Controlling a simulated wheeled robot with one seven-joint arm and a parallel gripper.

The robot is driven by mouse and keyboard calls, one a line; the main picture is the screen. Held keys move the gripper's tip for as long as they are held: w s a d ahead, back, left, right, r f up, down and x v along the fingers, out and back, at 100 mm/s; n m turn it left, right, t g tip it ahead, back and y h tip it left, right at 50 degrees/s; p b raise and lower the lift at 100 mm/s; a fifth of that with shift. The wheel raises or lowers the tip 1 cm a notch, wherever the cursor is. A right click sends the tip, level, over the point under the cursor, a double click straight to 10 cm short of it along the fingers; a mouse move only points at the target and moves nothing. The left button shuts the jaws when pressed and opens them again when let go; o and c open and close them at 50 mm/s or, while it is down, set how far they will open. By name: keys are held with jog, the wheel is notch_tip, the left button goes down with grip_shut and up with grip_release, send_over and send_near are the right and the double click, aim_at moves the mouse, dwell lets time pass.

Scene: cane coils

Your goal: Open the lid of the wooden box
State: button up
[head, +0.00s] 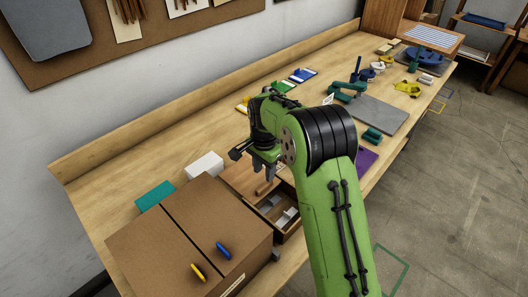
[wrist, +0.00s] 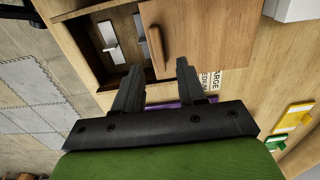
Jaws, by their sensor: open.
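The wooden box stands on the workbench and shows in the head view (head: 290,232) and the wrist view (wrist: 80,62). Its lid (wrist: 215,35) covers part of the top, leaving one side uncovered, where grey and white pieces (wrist: 110,42) show in a dark interior. A bar-shaped wooden handle (wrist: 155,45) is on the lid, near the uncovered side; it also shows in the head view (head: 264,188). My gripper (wrist: 157,68) is open and empty. Its fingers appear on either side of the handle's near end in the wrist view; contact cannot be told.
A large brown box (head: 150,240) with yellow (head: 198,272) and blue (head: 224,250) pieces on top stands left of the wooden box. A white block (head: 205,165) and teal item (head: 155,195) lie behind. A purple mat (head: 365,160) and grey mat (head: 380,113) lie farther along the bench.

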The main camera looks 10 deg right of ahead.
notch_tip(320, 180, up, 10)
jog(key=p, duration=0.1)
jog(key=shift+f, duration=0.15)
jog(key=s+d+r+n+t, duration=0.1)
jog(key=s+d+r+n, duration=0.15)
jog(key=s+r, duration=0.35)
jog(key=s+d+r+n+t, duration=0.1)
jog(key=s+r+n+t, duration=0.15)
jog(key=s+r, duration=0.45)
jog(key=s+d+f+n+t, duration=0.1)
jog(key=s+f+n, duration=0.1)
jog(key=s, duration=0.6)
jog(key=s+f+n+t, duration=0.1)
jog(key=s+f+n, duration=0.2)
jog(key=s, duration=0.6)
jog(key=shift+d+f+n, duration=0.15)
jog(key=shift+d+n, duration=0.25)
